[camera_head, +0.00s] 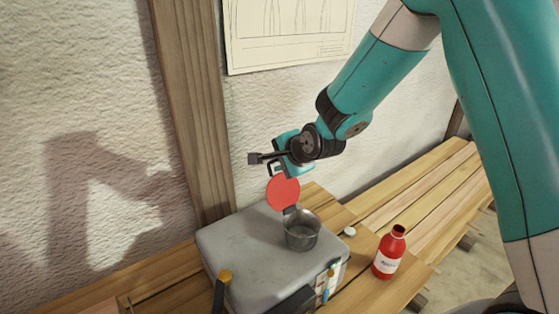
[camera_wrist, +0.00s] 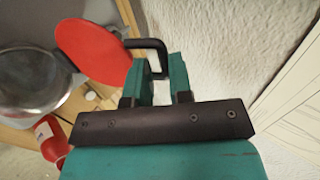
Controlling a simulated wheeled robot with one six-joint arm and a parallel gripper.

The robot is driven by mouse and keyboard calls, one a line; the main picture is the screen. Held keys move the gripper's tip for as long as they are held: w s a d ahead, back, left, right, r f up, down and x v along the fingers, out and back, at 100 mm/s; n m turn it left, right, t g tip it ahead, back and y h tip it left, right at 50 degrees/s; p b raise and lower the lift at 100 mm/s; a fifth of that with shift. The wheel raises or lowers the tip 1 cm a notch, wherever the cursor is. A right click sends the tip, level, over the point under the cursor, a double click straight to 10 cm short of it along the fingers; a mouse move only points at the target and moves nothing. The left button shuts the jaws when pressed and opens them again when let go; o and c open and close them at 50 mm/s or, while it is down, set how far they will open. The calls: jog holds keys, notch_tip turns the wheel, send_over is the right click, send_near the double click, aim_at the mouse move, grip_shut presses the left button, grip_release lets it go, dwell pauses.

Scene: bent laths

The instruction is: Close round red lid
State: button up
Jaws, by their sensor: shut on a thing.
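The round red lid (camera_head: 283,193) stands upright, open, at the back rim of a grey metal pot (camera_head: 302,231), joined by a dark hinge piece. The pot's mouth is uncovered. In the wrist view the lid (camera_wrist: 93,50) is seen at a slant beside the pot (camera_wrist: 30,85). A black loop handle (camera_wrist: 148,43) sticks out from the lid's face. My gripper (camera_head: 283,167) is just above the lid, with its fingers (camera_wrist: 162,68) shut on this handle. Part of the handle is hidden between the fingers.
The pot stands on a grey slab (camera_head: 235,262) on a wooden bench. A red bottle (camera_head: 389,253) and a small white round thing (camera_head: 349,231) are to its right. Tools hang at the slab's front. The plaster wall (camera_head: 345,165) is close behind my gripper.

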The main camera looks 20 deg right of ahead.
jog(key=shift+s+d+r, duration=0.15)
jog(key=shift+s+d, duration=0.05)
jog(key=shift+s, duration=0.35)
jog(key=shift+s+d+r, duration=0.15)
jog(key=shift+s, duration=0.4)
grip_shut()
jog(key=s+d+f+b, duration=0.1)
jog(key=s+d+b, duration=0.2)
jog(key=s, duration=0.6)
jog(key=shift+f+b, duration=0.35)
jog(key=shift+b, duration=0.45)
jog(key=shift+s+d+f+b, duration=0.15)
jog(key=shift+s+b, duration=0.2)
jog(key=shift+b, duration=0.55)
jog(key=shift+s+b, duration=0.2)
jog(key=shift+b, duration=0.2)
jog(key=s+f+b, duration=0.1)
jog(key=b, duration=0.3)
jog(key=s+f+b, duration=0.1)
jog(key=b, duration=0.2)
jog(key=shift+s+d+f+b, duration=0.1)
jog(key=shift+s+d+b, duration=0.15)
jog(key=shift+d+b, duration=0.15)
